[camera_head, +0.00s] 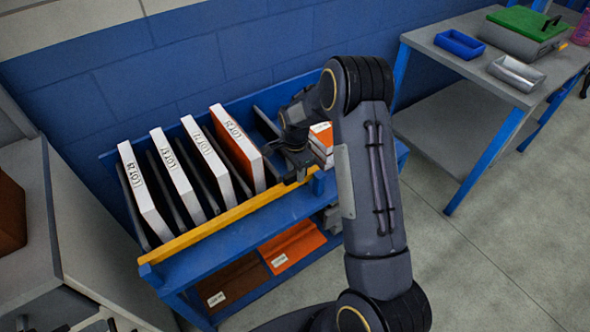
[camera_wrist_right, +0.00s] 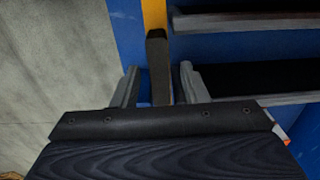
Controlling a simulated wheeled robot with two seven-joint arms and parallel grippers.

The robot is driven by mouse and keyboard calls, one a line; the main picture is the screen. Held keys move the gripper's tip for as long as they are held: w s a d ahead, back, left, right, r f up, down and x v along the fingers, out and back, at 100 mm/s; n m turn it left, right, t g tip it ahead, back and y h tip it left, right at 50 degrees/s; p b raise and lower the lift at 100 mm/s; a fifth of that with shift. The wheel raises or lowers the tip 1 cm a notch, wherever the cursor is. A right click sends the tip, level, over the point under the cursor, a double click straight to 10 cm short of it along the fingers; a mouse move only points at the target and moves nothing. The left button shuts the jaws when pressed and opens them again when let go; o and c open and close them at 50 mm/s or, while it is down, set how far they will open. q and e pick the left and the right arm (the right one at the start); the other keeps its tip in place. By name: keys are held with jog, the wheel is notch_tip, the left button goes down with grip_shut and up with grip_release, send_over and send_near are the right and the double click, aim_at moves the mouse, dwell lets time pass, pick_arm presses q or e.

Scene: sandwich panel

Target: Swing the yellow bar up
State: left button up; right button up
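The yellow bar (camera_head: 215,226) lies along the front edge of the blue rack, in front of the upright white panels. My right gripper (camera_head: 293,172) is at the bar's right end in the head view, partly hidden by my own arm. In the right wrist view, the gripper's two fingers (camera_wrist_right: 157,85) stand apart on either side of a dark upright tab (camera_wrist_right: 157,55). Gaps show on both sides of the tab, so the fingers are open. A piece of the yellow bar (camera_wrist_right: 153,14) shows just beyond the tab. My left gripper is not seen.
The blue rack (camera_head: 225,252) holds several labelled white panels (camera_head: 148,190) between dark dividers, with orange and brown pieces (camera_head: 292,246) on its lower shelf. A grey bench (camera_head: 440,58) with trays stands at right. A grey cabinet (camera_head: 25,235) is at left.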

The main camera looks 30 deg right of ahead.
jog(key=shift+f, duration=0.25)
grip_shut()
jog(key=shift+r, duration=0.1)
